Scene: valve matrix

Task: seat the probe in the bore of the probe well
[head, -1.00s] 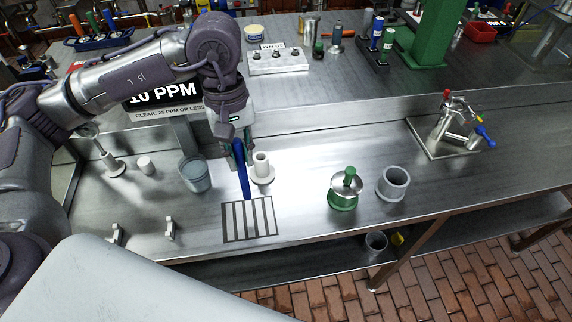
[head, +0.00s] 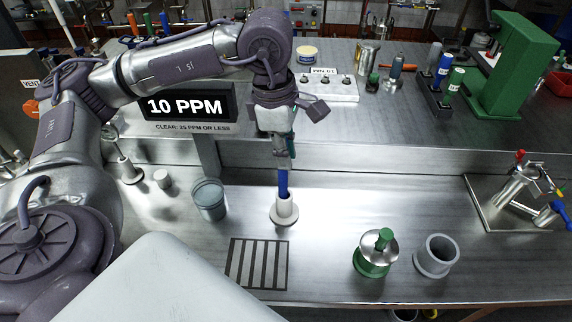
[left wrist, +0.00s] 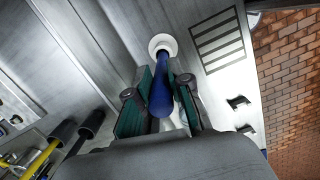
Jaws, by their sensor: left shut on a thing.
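The probe is a blue rod (head: 283,183) held upright below my left gripper (head: 281,163), which is shut on its upper part. The probe well is a pale hollow post (head: 285,212) on a round flange on the steel bench. In the head view the probe's lower end meets the top of the well and appears to be at or just inside the bore. In the left wrist view the probe (left wrist: 161,92) runs between the fingers (left wrist: 160,100) toward the pale ring of the well (left wrist: 163,44). How deep the tip sits is hidden. My right gripper is out of view.
A striped dark mat (head: 258,264) lies in front of the well. A grey cup (head: 210,200) stands to its left. A green-based pot with a knob (head: 376,254) and a grey ring (head: 436,257) stand to the right. A 10 PPM sign (head: 186,107) is behind.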

